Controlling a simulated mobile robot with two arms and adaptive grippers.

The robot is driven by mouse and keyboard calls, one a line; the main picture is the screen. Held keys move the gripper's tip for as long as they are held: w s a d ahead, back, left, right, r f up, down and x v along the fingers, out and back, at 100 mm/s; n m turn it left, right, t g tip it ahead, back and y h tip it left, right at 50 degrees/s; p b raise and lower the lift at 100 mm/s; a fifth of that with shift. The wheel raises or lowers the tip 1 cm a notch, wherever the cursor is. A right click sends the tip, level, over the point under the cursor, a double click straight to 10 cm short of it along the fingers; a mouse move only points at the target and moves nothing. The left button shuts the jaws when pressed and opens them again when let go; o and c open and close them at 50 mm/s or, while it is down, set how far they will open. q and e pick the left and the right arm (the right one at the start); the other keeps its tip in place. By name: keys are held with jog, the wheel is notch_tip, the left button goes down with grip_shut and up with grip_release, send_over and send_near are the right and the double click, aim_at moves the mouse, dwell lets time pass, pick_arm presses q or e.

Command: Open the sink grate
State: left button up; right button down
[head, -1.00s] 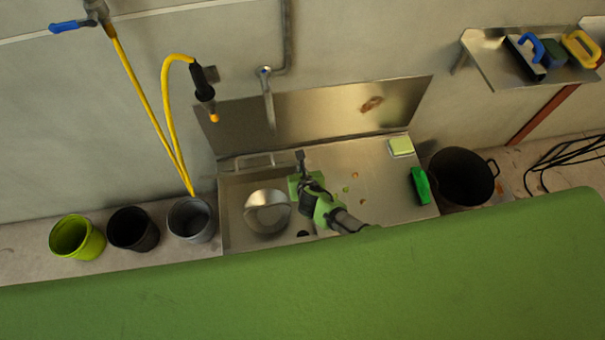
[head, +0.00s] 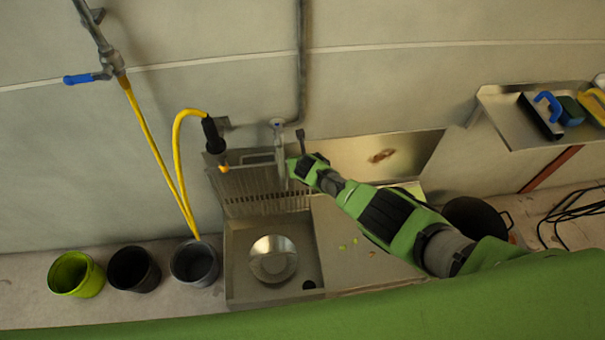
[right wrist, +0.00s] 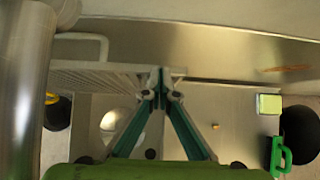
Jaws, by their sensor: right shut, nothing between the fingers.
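The slotted metal sink grate (head: 264,196) stands raised along the back of the basin, leaning back toward the wall. Its slotted face and bar handle show, and the basin (head: 235,270) below is uncovered. The grate also shows at the left in the right wrist view (right wrist: 98,80). My right gripper (head: 301,138) is shut and empty near the grate's upper right end, by the tap. In the right wrist view its fingertips (right wrist: 160,82) overlap the grate's right end; I cannot tell whether they touch. My left gripper is not in view.
A round metal bowl (head: 273,250) sits in the basin. A tap (head: 278,135) and a hose nozzle (head: 214,140) hang close to the grate. Several buckets stand around the sink, including a grey one (head: 194,262). A sponge (right wrist: 269,104) lies on the right counter.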

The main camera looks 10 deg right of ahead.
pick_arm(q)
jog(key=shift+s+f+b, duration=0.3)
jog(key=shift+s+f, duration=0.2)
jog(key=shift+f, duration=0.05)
pick_arm(e)
jog(key=shift+w+r, duration=0.45)
jog(key=shift+w, duration=0.4)
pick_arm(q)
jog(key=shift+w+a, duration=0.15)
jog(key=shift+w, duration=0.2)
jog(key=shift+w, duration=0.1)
pick_arm(e)
jog(key=shift+r, duration=0.1)
jog(key=v, duration=1.2)
jog(key=shift+s+f, duration=0.2)
jog(key=shift+f, duration=0.05)
